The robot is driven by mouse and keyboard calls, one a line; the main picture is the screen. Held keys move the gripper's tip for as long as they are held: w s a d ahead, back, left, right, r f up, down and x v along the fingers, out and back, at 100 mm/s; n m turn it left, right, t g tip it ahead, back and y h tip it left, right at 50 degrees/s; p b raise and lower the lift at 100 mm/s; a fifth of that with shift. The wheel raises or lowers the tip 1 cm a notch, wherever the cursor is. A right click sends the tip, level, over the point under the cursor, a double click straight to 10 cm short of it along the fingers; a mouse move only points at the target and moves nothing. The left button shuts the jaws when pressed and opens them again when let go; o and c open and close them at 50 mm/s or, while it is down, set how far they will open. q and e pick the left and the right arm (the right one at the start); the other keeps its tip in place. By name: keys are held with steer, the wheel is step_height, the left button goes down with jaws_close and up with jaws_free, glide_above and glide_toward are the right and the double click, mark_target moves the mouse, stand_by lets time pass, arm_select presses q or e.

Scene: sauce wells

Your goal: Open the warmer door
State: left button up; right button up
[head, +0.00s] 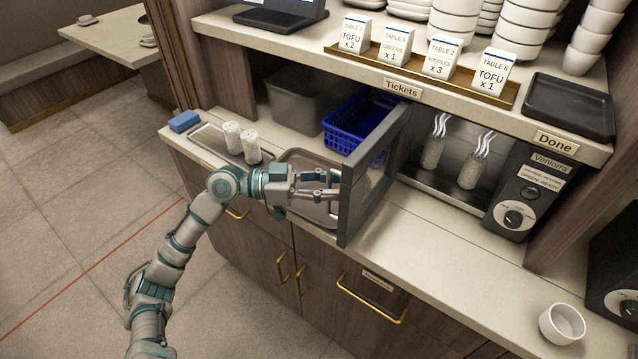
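The warmer (515,195) is a dark box under the shelf, with a control knob on its right-hand panel. Its grey-framed glass door (372,175) stands swung wide open, sticking out toward the counter's front edge. Inside the warmer two pale cylindrical items with white wavy tops show. My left gripper (328,186) is at the door's outer, left side, its fingers pointing right with a gap between them. The fingertips are at or very near the frame's free edge; I cannot tell whether they touch. No handle shows clearly. My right gripper is out of view.
Two white rolled towels (241,141), a blue sponge (184,121) and a blue basket (350,122) stand left of the door. A white cup (562,323) is at the right. The counter before the warmer is clear.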

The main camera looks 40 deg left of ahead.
arm_select(q)
steer(key=v, duration=1.1)
steer(key=shift+s+a, duration=0.25)
steer(key=shift+a, duration=0.05)
